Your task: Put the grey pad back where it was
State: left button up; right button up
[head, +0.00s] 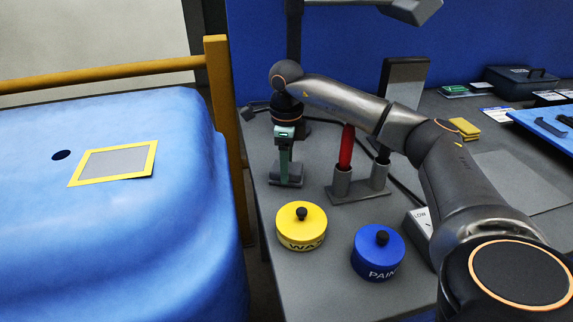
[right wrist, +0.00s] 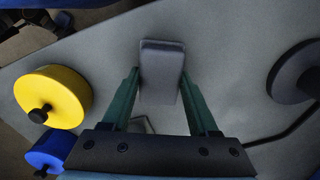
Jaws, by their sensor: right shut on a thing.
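The grey pad (right wrist: 161,75) is a block with rounded edges, held between the green fingers of my right gripper (right wrist: 160,92) in the right wrist view. In the head view, my right gripper (head: 285,150) points down over the grey bench, with the grey pad (head: 287,178) at its fingertips. The pad is low, at or just above the bench top; I cannot tell if it touches. A yellow-bordered grey rectangle (head: 112,161) lies on the blue rounded surface at the left. My left gripper is not in view.
A yellow tin (head: 301,232) and a blue tin (head: 378,258) with black knobs stand in front of the gripper. A grey stand (head: 362,190) with a red-handled tool (head: 346,147) is to its right. An orange post and rail (head: 228,140) separate the blue surface from the bench.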

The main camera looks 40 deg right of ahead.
jog(key=o, duration=1.3)
jog(key=shift+f, duration=0.1)
notch_tip(320, 180, up, 12)
jog(key=shift+r+p, duration=0.15)
jog(key=shift+p, duration=0.7)
